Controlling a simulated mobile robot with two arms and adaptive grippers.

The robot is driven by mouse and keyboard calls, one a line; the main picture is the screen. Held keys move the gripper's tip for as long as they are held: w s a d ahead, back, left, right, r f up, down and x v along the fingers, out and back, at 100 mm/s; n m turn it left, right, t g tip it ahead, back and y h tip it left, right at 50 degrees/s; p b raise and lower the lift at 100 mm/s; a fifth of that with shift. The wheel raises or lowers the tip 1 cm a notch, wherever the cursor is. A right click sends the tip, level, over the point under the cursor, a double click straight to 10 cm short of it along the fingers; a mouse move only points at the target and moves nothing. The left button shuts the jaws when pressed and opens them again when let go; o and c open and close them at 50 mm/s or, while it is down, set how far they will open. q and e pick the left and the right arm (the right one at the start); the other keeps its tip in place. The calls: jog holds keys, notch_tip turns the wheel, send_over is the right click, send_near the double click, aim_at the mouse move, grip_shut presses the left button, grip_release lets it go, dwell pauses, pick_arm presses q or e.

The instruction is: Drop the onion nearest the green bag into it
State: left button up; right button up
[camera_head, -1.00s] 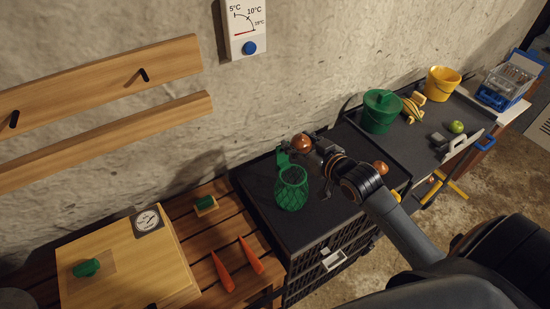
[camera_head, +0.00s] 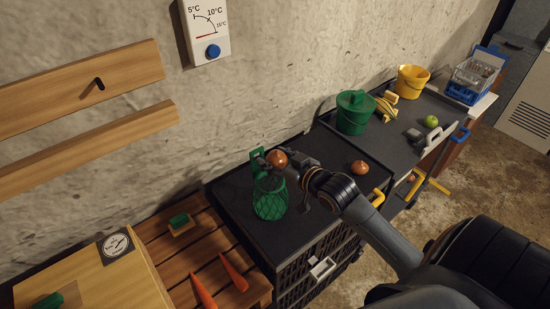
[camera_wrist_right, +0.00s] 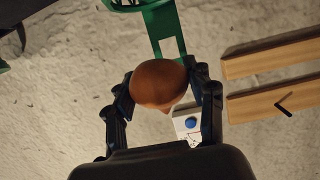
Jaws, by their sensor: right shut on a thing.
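The green mesh bag (camera_head: 270,200) stands upright on the black worktop, with a green holder (camera_head: 257,160) at its back. A brown onion (camera_head: 276,159) is held in my right gripper (camera_head: 288,161), above the bag's top and close to its rim. In the right wrist view the onion (camera_wrist_right: 158,83) sits between both fingers of the gripper (camera_wrist_right: 161,92), with part of the green holder (camera_wrist_right: 162,25) beyond it. A second onion (camera_head: 360,167) lies on the worktop to the right of my right arm. My left gripper is not in view.
A green lidded pot (camera_head: 354,113), a yellow bucket (camera_head: 410,81), and a green apple (camera_head: 431,121) are farther right. Two carrots (camera_head: 233,272) lie on the slatted wooden bench at left, near a wooden box (camera_head: 95,275). The wall is close behind the bag.

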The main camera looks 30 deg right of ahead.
jog(key=o, duration=0.9)
jog(key=shift+r, duration=0.1)
jog(key=shift+c, duration=0.2)
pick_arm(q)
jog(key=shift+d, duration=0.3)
pick_arm(e)
jog(key=shift+o, duration=0.5)
jog(key=shift+s, duration=0.5)
jog(key=a+v, duration=0.1)
jog(key=v, duration=1)
jog(key=shift+d+r, duration=0.15)
jog(key=shift+d, duration=0.35)
